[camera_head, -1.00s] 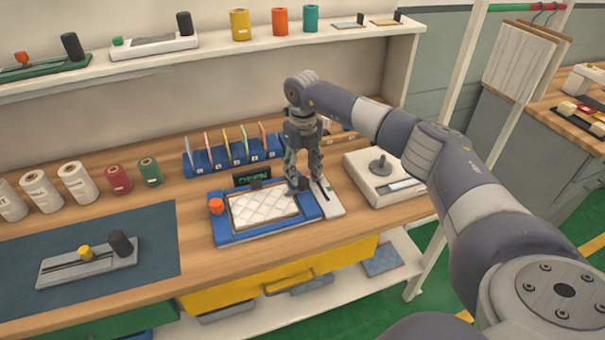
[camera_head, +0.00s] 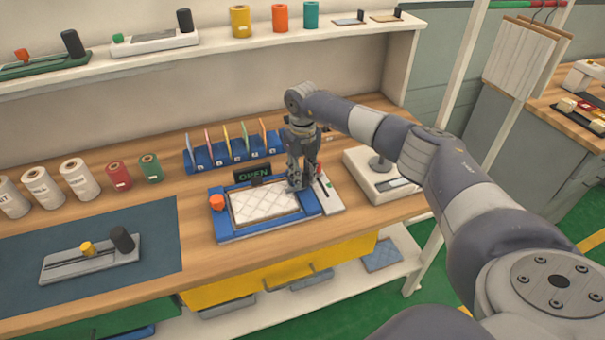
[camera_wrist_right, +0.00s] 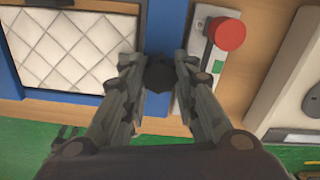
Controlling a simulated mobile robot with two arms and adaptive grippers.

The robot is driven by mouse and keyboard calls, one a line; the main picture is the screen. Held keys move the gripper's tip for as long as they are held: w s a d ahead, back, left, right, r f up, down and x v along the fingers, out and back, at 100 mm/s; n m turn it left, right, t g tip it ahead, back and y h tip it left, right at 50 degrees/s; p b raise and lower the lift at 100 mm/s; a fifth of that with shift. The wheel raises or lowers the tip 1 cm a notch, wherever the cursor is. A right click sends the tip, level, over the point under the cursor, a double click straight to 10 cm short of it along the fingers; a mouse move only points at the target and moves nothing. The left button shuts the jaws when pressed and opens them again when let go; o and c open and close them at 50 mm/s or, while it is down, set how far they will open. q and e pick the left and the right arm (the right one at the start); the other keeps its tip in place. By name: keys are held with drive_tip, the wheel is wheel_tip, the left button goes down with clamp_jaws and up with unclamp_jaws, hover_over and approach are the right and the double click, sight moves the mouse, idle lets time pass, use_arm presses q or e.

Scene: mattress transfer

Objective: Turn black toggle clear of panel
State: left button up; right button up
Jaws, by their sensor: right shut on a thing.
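The quilted white panel (camera_head: 262,207) lies in a blue frame (camera_head: 232,236) on the wooden bench; both also show in the wrist view, the panel (camera_wrist_right: 70,45) and the frame's right side (camera_wrist_right: 158,20). The black toggle (camera_wrist_right: 159,74) sits at the frame's right side, between my right fingertips. My right gripper (camera_head: 299,184) is shut on it, seen from above in the wrist view (camera_wrist_right: 157,75). In the head view the gripper hides this toggle. Another dark toggle (camera_head: 257,181) is at the frame's back edge, and an orange one (camera_head: 217,202) at its left. My left gripper is out of view.
A lit OPEN sign (camera_head: 253,171) stands behind the frame. A pale strip with a red knob (camera_wrist_right: 229,34) lies close right of my gripper. A white box (camera_head: 383,190) with a grey post is farther right. A blue rack (camera_head: 203,161) stands behind.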

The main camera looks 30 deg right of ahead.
drive_tip(key=n+b, duration=0.2)
drive_tip(key=n, duration=0.1)
drive_tip(key=shift+f+n, duration=0.1)
drive_tip(key=shift+n, duration=0.3)
drive_tip(key=n+b, duration=0.2)
drive_tip(key=n, duration=0.2)
drive_tip(key=shift+n, duration=0.3)
drive_tip(key=n+b, duration=0.2)
drive_tip(key=n, duration=0.2)
drive_tip(key=shift+r+n+b, duration=0.2)
drive_tip(key=shift+n+b, duration=0.3)
drive_tip(key=shift+n, duration=2.2)
drive_tip(key=o, duration=1.1)
